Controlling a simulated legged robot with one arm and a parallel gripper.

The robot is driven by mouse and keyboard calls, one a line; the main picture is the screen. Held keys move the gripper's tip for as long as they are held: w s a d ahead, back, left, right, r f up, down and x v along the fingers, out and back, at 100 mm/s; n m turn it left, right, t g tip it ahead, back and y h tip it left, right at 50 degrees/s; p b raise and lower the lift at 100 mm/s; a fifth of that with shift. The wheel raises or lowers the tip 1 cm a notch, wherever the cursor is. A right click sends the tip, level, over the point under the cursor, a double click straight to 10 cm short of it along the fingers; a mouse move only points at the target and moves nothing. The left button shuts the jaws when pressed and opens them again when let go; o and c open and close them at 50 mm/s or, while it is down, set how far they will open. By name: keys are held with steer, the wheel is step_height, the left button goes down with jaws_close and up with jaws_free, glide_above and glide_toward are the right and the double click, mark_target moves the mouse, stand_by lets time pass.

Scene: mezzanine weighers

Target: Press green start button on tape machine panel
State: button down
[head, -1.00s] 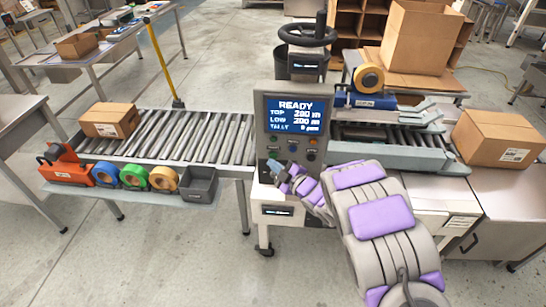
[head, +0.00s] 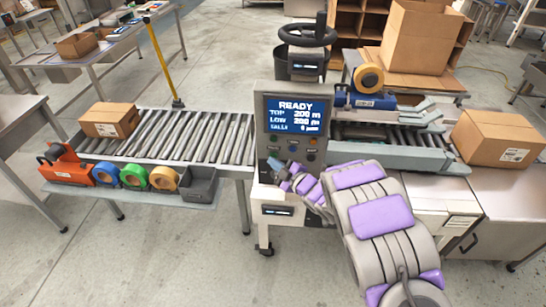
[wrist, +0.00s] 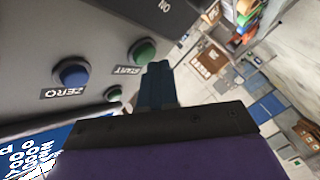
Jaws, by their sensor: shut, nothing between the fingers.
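The tape machine panel (head: 259,120) is a grey upright box with a lit blue screen (head: 296,115) reading READY. In the wrist view, the green start button (wrist: 142,51) sits on the grey panel face beside its START label. My gripper (wrist: 157,66) is shut and empty, with its fingertips close beside the green button. I cannot tell whether they touch the panel. In the head view, my gripper (head: 274,164) is low at the panel's left side, below the button rows, and the start button is too small to make out clearly.
Another box (head: 497,137) stands right. A handwheel (head: 307,35) rises behind the panel.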

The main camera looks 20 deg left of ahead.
steer(key=shift+w+a, duration=0.1)
steer(key=shift+w, duration=0.3)
stand_by(0.4)
steer(key=shift+s, duration=0.1)
steer(key=shift+s+d, duration=0.2)
steer(key=shift+s, duration=0.5)
steer(key=s, duration=0.2)
steer(key=s+d+b, duration=0.1)
steer(key=s, duration=0.2)
steer(key=shift+d, duration=0.1)
stand_by(0.5)
stand_by(0.5)
